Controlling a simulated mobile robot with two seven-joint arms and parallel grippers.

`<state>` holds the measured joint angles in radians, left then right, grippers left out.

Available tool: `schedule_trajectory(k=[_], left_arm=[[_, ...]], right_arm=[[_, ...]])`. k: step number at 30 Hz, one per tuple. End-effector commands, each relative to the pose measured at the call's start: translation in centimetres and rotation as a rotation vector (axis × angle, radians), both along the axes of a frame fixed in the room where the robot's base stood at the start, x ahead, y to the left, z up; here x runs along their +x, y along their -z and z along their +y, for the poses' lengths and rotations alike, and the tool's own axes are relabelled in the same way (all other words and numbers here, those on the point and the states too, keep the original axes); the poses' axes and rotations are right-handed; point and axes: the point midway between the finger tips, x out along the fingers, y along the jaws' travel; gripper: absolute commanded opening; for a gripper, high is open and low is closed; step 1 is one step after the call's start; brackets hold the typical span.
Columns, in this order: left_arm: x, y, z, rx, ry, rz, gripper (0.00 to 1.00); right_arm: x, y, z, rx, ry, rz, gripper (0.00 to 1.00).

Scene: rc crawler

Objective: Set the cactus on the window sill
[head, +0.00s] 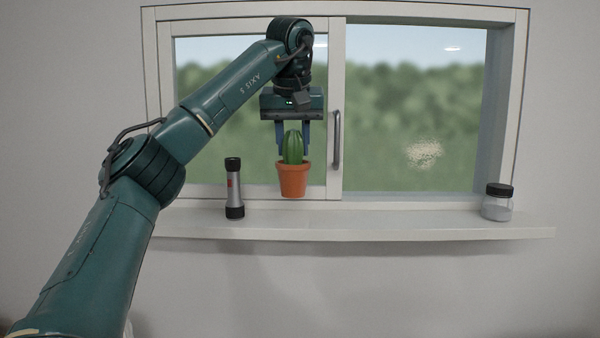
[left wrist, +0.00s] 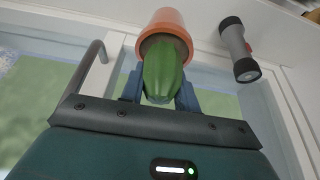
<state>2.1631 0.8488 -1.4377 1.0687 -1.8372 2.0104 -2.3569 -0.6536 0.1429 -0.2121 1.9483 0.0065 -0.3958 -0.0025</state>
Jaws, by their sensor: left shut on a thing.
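The cactus (head: 293,148) is green and ribbed and stands upright in a terracotta pot (head: 293,180). My left gripper (head: 293,153) points down and is shut on the cactus, with a finger on each side of it. The pot appears just above the white window sill (head: 380,222) in the head view; I cannot tell whether it touches. In the left wrist view the cactus (left wrist: 164,75) sits between the blue fingers, with the pot (left wrist: 166,30) beyond. My right gripper is not in view.
A grey and black flashlight (head: 234,188) stands on the sill left of the pot. A lidded jar (head: 498,203) stands near the sill's right end. The sill between pot and jar is clear. A window handle (head: 336,139) is just right of my gripper.

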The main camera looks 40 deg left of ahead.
Motion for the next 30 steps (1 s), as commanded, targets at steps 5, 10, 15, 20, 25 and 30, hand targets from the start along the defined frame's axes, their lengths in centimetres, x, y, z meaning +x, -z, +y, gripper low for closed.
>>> schedule_trajectory(k=[5,10,15,20,25,30], left_arm=[[0.1,1.9,0.0,0.001,0.001,0.002,0.00],[0.1,4.1,0.0,0.000,0.001,0.003,0.00],[0.0,4.8,0.0,0.000,-0.001,-0.002,0.00],[0.0,4.7,0.0,0.000,-0.001,-0.002,0.00],[0.0,5.0,0.0,0.000,-0.001,-0.001,0.34],[0.0,5.0,0.0,0.001,0.000,-0.001,0.47]], right_arm=[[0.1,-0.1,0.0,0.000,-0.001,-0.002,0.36],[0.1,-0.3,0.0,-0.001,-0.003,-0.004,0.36],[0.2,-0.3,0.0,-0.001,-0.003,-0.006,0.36],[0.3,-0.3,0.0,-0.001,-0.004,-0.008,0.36],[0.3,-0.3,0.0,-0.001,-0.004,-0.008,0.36],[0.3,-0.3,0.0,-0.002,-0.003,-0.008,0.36]])
